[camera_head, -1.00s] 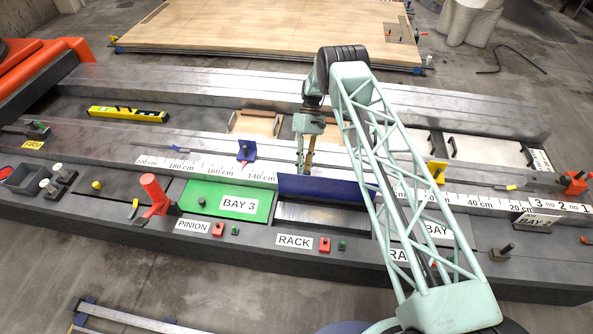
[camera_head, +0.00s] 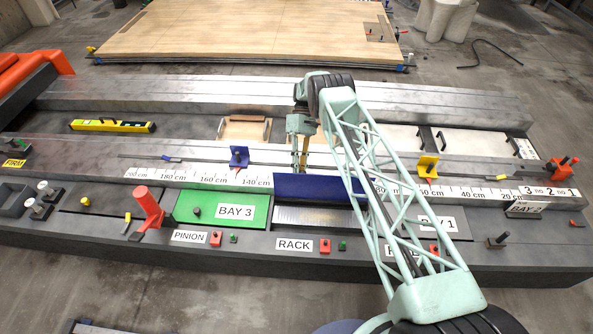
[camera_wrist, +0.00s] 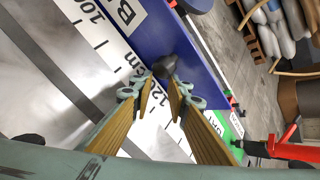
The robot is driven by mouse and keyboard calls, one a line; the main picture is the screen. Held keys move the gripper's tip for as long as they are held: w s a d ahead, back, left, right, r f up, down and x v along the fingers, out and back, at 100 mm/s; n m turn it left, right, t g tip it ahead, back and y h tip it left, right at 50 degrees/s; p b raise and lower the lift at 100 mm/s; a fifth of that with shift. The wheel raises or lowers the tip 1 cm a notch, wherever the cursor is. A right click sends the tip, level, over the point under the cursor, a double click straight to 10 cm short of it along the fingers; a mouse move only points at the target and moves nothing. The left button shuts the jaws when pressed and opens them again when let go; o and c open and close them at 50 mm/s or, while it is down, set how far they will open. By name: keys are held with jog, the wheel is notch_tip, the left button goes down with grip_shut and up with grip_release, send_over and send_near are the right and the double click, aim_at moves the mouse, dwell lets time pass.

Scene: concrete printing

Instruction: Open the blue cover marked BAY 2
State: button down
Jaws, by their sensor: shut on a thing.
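The blue cover (camera_head: 322,188) stands raised, nearly upright, at the middle of the bench, with a bare metal bay (camera_head: 315,217) open in front of it. In the wrist view the cover (camera_wrist: 185,50) crosses the top, with part of a white label and a dark knob (camera_wrist: 165,67). My gripper (camera_wrist: 163,85) has its wood-coloured fingers shut on this knob. In the head view my gripper (camera_head: 299,163) is behind the cover, its tips partly hidden.
The green BAY 3 cover (camera_head: 220,210) lies flat to the left. A red upright handle (camera_head: 147,205) stands beyond it. Blue (camera_head: 239,157) and yellow (camera_head: 428,166) markers stand along the scale behind. Red and green buttons line the front edge.

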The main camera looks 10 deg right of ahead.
jog(key=shift+s+d+f, duration=0.15)
jog(key=shift+d+f, duration=0.05)
jog(key=shift+d, duration=0.2)
jog(key=shift+s+d+f, duration=0.15)
jog(key=shift+d, duration=0.25)
jog(key=c, duration=3)
grip_release()
jog(key=o, duration=0.6)
jog(key=shift+w+d, duration=0.1)
jog(key=shift+d, duration=0.2)
jog(key=shift+r, duration=0.15)
jog(key=shift+w+r, duration=0.2)
jog(key=shift+r, duration=0.25)
jog(key=shift+d+r, duration=0.15)
jog(key=shift+r, duration=0.65)
jog(key=shift+s+a+r, duration=0.1)
jog(key=shift+a+r, duration=0.1)
jog(key=shift+r, duration=1)
jog(key=shift+w+a+r, duration=0.1)
jog(key=shift+a+r, duration=0.1)
jog(key=shift+r, duration=1)
jog(key=shift+s+a+r, duration=0.1)
jog(key=shift+a+r, duration=0.1)
jog(key=shift+r, duration=1)
